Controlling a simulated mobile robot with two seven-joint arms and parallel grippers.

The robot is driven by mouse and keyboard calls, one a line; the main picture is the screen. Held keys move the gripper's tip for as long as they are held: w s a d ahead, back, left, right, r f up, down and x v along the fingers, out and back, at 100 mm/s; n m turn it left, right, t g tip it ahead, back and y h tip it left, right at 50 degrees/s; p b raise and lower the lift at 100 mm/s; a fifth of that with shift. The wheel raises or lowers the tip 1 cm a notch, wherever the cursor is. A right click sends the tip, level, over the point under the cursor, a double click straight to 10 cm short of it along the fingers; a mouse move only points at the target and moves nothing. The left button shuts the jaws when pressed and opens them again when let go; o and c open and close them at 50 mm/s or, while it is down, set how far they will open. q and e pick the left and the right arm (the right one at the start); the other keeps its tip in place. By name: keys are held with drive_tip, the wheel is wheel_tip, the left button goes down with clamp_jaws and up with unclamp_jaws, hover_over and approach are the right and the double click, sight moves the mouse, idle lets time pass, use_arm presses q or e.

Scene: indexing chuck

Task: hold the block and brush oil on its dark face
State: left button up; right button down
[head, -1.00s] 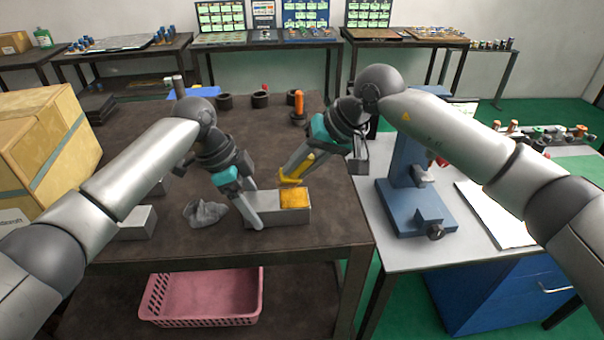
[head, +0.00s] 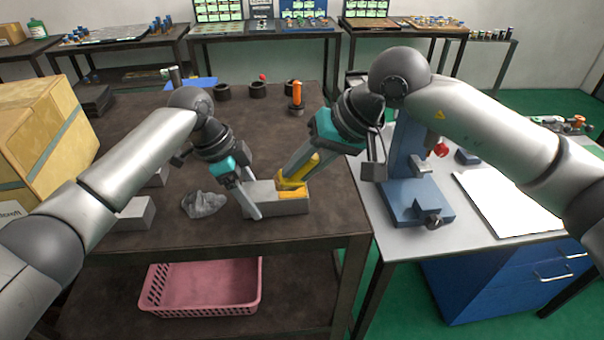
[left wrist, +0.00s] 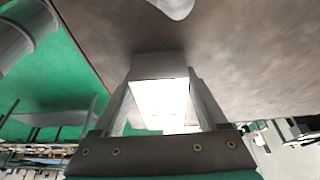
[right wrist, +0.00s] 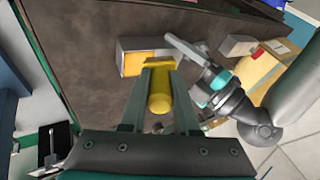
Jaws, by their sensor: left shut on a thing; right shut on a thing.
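The grey block (head: 291,208) lies on the dark brown table near its front edge, with a yellow patch (head: 293,193) on the right part of its top. No dark face shows on it. My left gripper (head: 248,201) is shut on the block's left part; the left wrist view shows the block (left wrist: 160,92) between the fingers. My right gripper (head: 298,163) is shut on a yellow brush (head: 301,173). The brush is low over the yellow patch and partly covers it; I cannot tell if they touch. The right wrist view shows the patch (right wrist: 136,64) beyond the brush (right wrist: 160,97).
A crumpled grey cloth (head: 204,204) and a grey block (head: 136,214) lie left of my left gripper. Black cups (head: 258,90) and an orange-handled item (head: 297,96) stand behind. A blue press (head: 412,200) stands on the right table. Cardboard boxes (head: 50,140) are at left.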

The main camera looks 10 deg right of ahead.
use_arm(q)
drive_tip(key=shift+f, duration=0.1)
use_arm(e)
drive_tip(key=shift+r, duration=2.7)
use_arm(q)
drive_tip(key=o, duration=1.2)
drive_tip(key=shift+o, duration=0.2)
